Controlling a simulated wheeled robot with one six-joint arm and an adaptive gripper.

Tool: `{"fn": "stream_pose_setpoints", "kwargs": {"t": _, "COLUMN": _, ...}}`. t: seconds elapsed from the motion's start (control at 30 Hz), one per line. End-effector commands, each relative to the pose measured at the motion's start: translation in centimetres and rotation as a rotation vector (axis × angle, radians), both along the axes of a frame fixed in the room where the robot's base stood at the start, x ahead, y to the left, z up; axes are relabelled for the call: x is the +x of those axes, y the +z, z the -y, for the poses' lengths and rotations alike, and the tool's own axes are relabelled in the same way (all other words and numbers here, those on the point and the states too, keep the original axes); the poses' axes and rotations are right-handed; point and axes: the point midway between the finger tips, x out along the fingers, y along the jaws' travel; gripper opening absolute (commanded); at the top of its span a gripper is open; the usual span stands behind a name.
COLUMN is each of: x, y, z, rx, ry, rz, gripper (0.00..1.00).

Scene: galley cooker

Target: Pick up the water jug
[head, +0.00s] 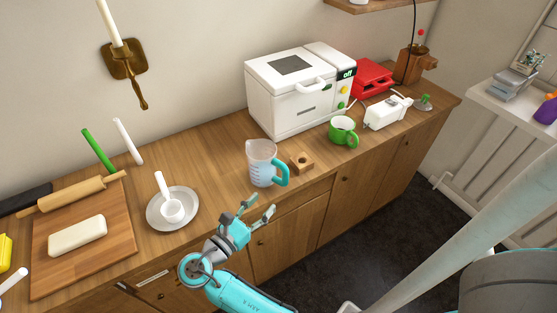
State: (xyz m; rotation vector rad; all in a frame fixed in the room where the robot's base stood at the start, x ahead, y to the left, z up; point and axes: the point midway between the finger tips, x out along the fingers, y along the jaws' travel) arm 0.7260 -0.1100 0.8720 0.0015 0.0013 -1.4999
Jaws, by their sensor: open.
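The water jug (262,163) is clear with a light blue tint and a teal handle on its right side. It stands upright on the wooden counter in the head view, near the front edge. My gripper (258,206) is teal and grey, open and empty. It appears in front of and below the jug in the picture, apart from it, with its fingers pointing up and right. The jug is not hidden by the gripper.
A green mug (343,131) and white oven (298,90) stand beyond. A plate (161,221) with a white scoop (171,208) lies left. Counter between plate and jug is clear.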

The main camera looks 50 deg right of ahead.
Motion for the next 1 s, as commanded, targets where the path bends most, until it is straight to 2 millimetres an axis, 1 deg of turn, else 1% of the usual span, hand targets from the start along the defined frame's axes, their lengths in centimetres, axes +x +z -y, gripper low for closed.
{"fn": "stream_pose_setpoints", "kwargs": {"t": 0.07, "x": 0.0, "y": 0.1, "z": 0.2, "rx": -0.001, "ry": -0.003, "rz": -0.001, "gripper": 0.51}}
{"fn": "stream_pose_setpoints", "kwargs": {"t": 0.13, "x": 0.1, "y": 0.1, "z": 0.9, "rx": -0.002, "ry": -0.005, "rz": -0.002, "gripper": 0.51}}
{"fn": "stream_pose_setpoints", "kwargs": {"t": 0.4, "x": 0.3, "y": 0.1, "z": 4.6, "rx": -0.002, "ry": -0.005, "rz": -0.001, "gripper": 0.51}}
{"fn": "stream_pose_setpoints", "kwargs": {"t": 0.67, "x": 0.5, "y": 0.2, "z": 6.3, "rx": -0.001, "ry": -0.004, "rz": 0.000, "gripper": 0.51}}
{"fn": "stream_pose_setpoints", "kwargs": {"t": 0.9, "x": 0.8, "y": 0.4, "z": 9.5, "rx": -0.002, "ry": -0.005, "rz": -0.001, "gripper": 0.51}}
{"fn": "stream_pose_setpoints", "kwargs": {"t": 1.0, "x": 0.9, "y": 0.4, "z": 10.4, "rx": -0.001, "ry": -0.004, "rz": -0.001, "gripper": 0.51}}
